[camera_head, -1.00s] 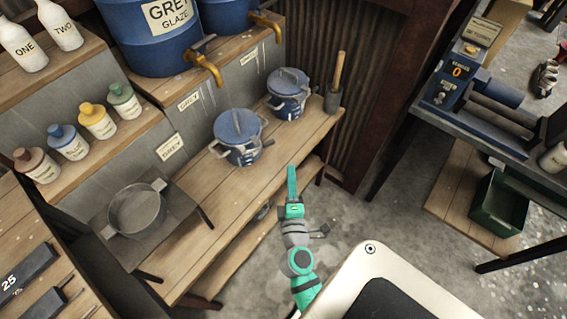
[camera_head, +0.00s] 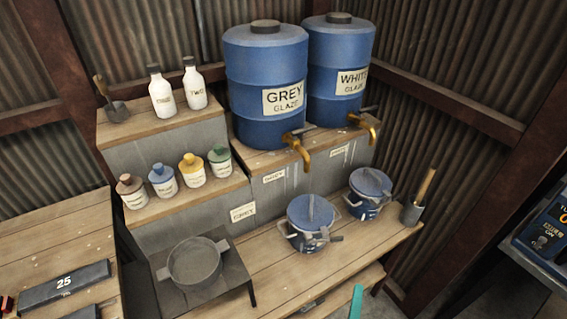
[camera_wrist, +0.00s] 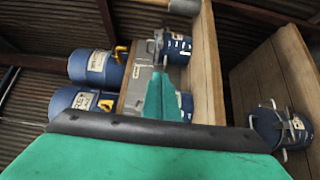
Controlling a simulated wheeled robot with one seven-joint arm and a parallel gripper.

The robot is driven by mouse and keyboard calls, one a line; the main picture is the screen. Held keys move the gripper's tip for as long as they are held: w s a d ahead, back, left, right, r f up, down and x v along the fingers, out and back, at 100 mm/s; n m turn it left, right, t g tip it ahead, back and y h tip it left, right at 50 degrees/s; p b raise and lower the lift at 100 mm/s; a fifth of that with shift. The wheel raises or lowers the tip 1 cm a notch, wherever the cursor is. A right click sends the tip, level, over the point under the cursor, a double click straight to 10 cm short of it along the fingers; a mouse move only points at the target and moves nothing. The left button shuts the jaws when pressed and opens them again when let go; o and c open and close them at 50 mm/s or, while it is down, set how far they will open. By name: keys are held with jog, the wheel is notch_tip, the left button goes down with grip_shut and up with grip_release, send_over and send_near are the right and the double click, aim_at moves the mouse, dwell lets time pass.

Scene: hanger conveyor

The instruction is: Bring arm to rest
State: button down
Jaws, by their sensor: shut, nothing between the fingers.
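My gripper (camera_wrist: 162,97) shows in the wrist view as green fingers closed together, with nothing between them. In the head view only a green tip (camera_head: 356,301) of my arm's end shows at the bottom edge, below the front of the bench. It appears apart from the bench and the pots. The rest of my arm is out of the head view.
A wooden bench (camera_head: 262,284) carries two lidded blue pots (camera_head: 311,222) (camera_head: 369,193) and a grey pan (camera_head: 195,262) on a stand. Blue GREY (camera_head: 265,85) and WHITE (camera_head: 340,70) glaze barrels with brass taps stand behind. Bottles line the left steps. A blue machine (camera_head: 545,235) is at right.

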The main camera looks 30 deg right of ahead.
jog(key=s+a+f+m+t+y, duration=0.1)
jog(key=s+a+m+t+y, duration=0.3)
jog(key=a, duration=0.9)
jog(key=s+a+f+g+y, duration=0.15)
jog(key=a+y, duration=0.55)
jog(key=a, duration=0.7)
jog(key=s+a+r+m+y, duration=0.2)
jog(key=s+a+r+m, duration=0.2)
jog(key=a, duration=0.3)
jog(key=shift+s+a+m+t, duration=0.2)
jog(key=shift+s+m+t, duration=0.15)
jog(key=shift+s, duration=0.15)
jog(key=shift+w+a, duration=0.1)
